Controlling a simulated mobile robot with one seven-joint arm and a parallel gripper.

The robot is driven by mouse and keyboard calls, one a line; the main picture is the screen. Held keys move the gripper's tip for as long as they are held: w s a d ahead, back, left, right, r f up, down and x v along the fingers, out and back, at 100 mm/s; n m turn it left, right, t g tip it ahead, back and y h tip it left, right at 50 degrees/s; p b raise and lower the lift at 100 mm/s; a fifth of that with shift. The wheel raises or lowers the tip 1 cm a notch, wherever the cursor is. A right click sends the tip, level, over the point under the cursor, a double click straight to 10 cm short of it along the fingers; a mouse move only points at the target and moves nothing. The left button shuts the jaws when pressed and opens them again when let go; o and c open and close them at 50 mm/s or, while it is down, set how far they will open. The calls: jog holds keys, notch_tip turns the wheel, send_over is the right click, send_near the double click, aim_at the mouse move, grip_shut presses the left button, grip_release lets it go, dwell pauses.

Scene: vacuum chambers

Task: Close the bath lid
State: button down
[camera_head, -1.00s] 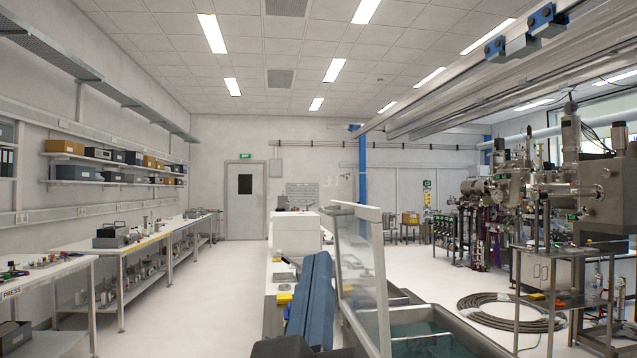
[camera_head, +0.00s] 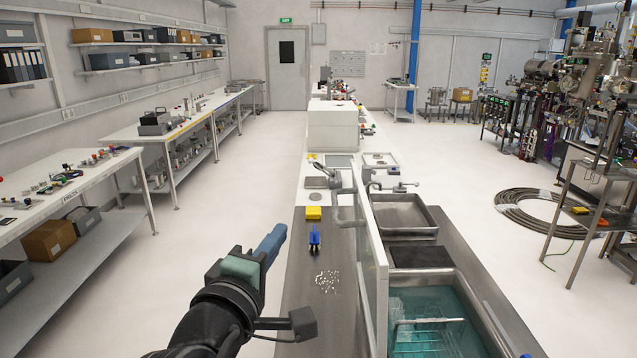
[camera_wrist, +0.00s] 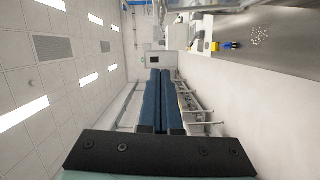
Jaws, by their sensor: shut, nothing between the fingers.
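The bath (camera_head: 488,313) is a steel basin with teal liquid and a wire rack (camera_head: 428,322) inside, at the lower right of the head view. Its lid (camera_head: 383,310), a clear framed panel, stands upright along the bath's left side and shows nearly edge-on. The bath is open. My gripper (camera_head: 281,232) has blue fingers and is left of the bench, apart from the lid. In the wrist view its two fingers (camera_wrist: 160,78) lie side by side, shut and empty. The lid is not clearly visible in the wrist view.
The steel bench (camera_head: 300,290) left of the lid holds white bits (camera_head: 327,281), a blue tool (camera_head: 314,238) and a yellow box (camera_head: 313,212). A tap (camera_head: 345,212) and sink (camera_head: 403,215) stand beyond the bath. The aisle floor (camera_head: 235,190) on the left is clear.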

jog(key=w+d+p, duration=0.5)
jog(key=w+d, duration=0.1)
jog(key=w, duration=0.3)
jog(key=shift+w+f, duration=0.2)
jog(key=shift+f, duration=0.15)
jog(key=shift+d, duration=0.15)
